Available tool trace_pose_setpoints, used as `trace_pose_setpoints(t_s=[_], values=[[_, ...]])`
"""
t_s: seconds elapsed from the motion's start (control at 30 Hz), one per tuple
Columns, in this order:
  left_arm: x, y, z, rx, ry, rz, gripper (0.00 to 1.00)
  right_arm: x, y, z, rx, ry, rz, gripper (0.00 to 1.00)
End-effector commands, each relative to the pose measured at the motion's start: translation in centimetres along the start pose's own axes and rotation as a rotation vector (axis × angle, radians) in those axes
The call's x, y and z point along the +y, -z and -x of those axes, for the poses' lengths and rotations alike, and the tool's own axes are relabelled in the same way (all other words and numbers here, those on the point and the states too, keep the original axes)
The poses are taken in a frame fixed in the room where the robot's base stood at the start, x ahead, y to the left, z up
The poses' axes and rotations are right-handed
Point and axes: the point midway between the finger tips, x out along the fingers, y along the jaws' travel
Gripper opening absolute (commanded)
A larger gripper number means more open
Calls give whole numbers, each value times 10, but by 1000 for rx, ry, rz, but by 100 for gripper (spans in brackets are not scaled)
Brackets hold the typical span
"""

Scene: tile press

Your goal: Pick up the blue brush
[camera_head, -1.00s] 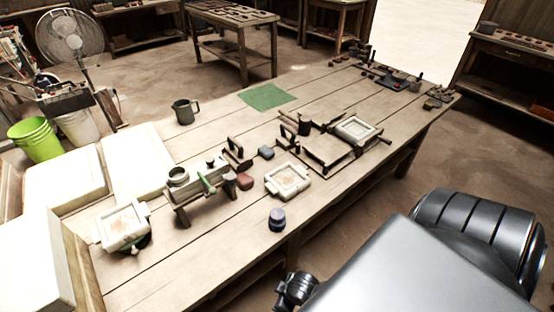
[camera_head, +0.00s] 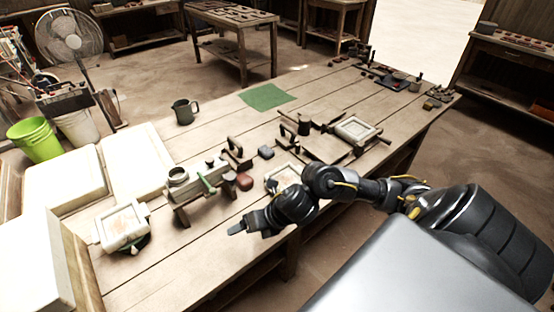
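I cannot make out a blue brush for certain. A small dark blue-grey block (camera_head: 266,152) lies on the wooden workbench (camera_head: 170,262), behind the near white framed tile mould (camera_head: 276,181). The mould is now partly hidden by my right arm. My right gripper (camera_head: 237,229) comes in from the right and hangs over the front part of the bench, pointing left. Its fingers are small and dark, and I cannot tell whether they are apart. My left gripper is not in view.
A hand press with a green handle (camera_head: 207,185) stands left of my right gripper. A white framed tile (camera_head: 123,226) is farther left. Bare planks lie in front of the gripper.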

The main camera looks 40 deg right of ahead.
Motion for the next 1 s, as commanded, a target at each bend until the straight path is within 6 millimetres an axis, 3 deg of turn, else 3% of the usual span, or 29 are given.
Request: trace_pose_setpoints(t_s=[0.1, 0.2, 0.4, 0.53, 0.8, 1.0], values=[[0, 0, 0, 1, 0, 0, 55, -43, -20, 33, 98, 112, 391, 77], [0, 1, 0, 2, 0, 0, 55, -72, -29, 57, 180, 186, 584, 77], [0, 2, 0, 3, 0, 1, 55, -98, -36, 80, 260, 250, 724, 77], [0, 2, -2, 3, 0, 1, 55, -101, -34, 77, 265, 251, 728, 77], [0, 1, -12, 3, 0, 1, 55, -113, -27, 39, 265, 249, 722, 77], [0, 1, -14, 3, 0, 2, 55, -116, -26, 27, 262, 250, 724, 77]])
